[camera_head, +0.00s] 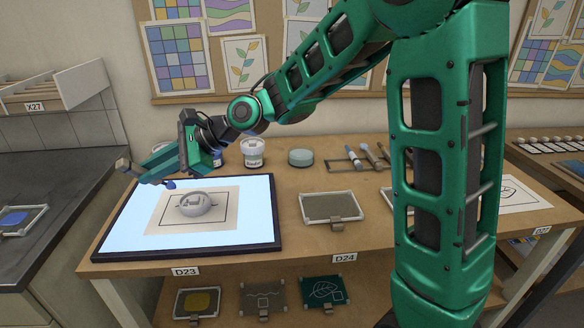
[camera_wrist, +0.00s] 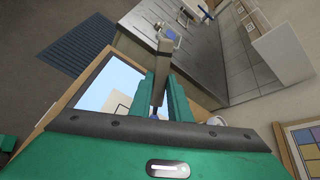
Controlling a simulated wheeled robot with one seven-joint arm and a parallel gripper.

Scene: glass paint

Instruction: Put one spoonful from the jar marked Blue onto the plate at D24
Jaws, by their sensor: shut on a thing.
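My gripper (camera_head: 160,164) is shut on a long grey-handled tool, whose handle (camera_wrist: 161,72) sticks out past the fingertips in the wrist view. A small blue end (camera_head: 170,184), apparently the spoon's bowl, shows just below the fingers; it hangs above the lit panel. I cannot tell how full it is. The framed grey plate (camera_head: 333,206) lies behind the D24 label, to the right of my gripper, and looks bare. A jar with blue on it (camera_head: 216,158) is partly hidden behind my gripper; its label is not readable.
The lit panel (camera_head: 272,240) at D23 bears a paper and a round whitish object (camera_head: 195,204). A white labelled jar (camera_head: 253,153) and a round teal object (camera_head: 301,157) stand at the back. Tools lie on a rack (camera_head: 345,164). My arm hides the table's right part.

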